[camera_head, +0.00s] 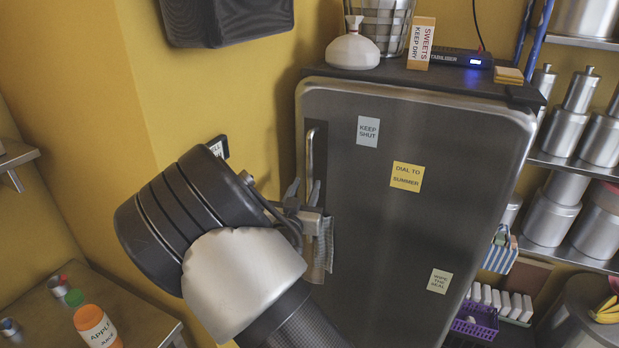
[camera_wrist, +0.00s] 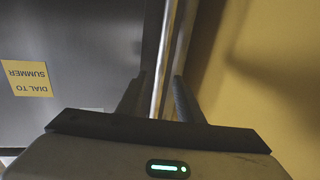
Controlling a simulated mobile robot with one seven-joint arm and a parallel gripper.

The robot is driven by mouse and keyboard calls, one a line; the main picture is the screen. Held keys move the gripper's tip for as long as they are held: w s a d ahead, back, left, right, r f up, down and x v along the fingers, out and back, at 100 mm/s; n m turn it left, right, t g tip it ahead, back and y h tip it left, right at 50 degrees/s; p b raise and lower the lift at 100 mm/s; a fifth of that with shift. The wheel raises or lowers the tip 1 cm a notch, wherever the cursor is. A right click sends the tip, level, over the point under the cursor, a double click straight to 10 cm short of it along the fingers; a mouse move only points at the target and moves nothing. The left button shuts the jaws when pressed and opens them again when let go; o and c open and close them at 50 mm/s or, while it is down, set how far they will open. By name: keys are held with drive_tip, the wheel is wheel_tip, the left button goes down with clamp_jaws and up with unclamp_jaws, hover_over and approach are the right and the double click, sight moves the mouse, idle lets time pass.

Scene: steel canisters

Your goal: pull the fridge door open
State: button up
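The fridge door (camera_head: 380,215) is dark grey metal and appears closed. It also shows at the left of the wrist view (camera_wrist: 75,45). Its handle (camera_head: 310,148) is a pale vertical bar near the door's left edge. In the wrist view the bar (camera_wrist: 166,60) runs between my two fingers, with a visible gap on each side. My gripper (camera_head: 303,190) is open around the handle, at its middle height.
Shelves with steel canisters (camera_head: 565,131) are at right. A yellow wall is left of the fridge. A side table (camera_head: 130,305) holds an orange bottle (camera_head: 95,325).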

sight(309, 180)
drive_tip(key=w, duration=0.5)
drive_tip(key=shift+d, duration=0.4)
clamp_jaws()
